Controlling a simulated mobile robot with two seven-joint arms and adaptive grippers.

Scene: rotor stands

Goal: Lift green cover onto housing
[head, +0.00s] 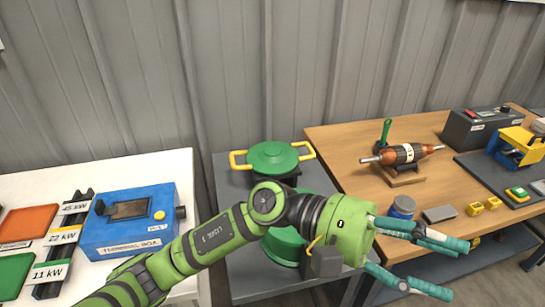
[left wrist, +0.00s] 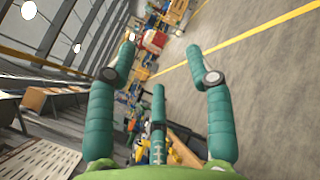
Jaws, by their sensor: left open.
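The green cover (head: 273,157), a round lid with a yellow handle on each side, sits on a dark support at the back of the grey table. A second round green body (head: 283,247), which looks like the housing, stands in front of it on the same table. My left arm crosses over it and hides much of it. My left gripper (head: 447,268) is open and empty, to the right of both, beyond the grey table and in front of the wooden bench. Its spread teal fingers also show in the left wrist view (left wrist: 160,75), with nothing between them. My right gripper is not in view.
The grey table (head: 240,285) stands between a white table (head: 185,200) with a blue terminal box (head: 130,220) and a wooden bench (head: 345,150). The bench holds a rotor (head: 405,154), a blue tin (head: 402,207) and yellow blocks (head: 476,209). A corrugated wall is behind.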

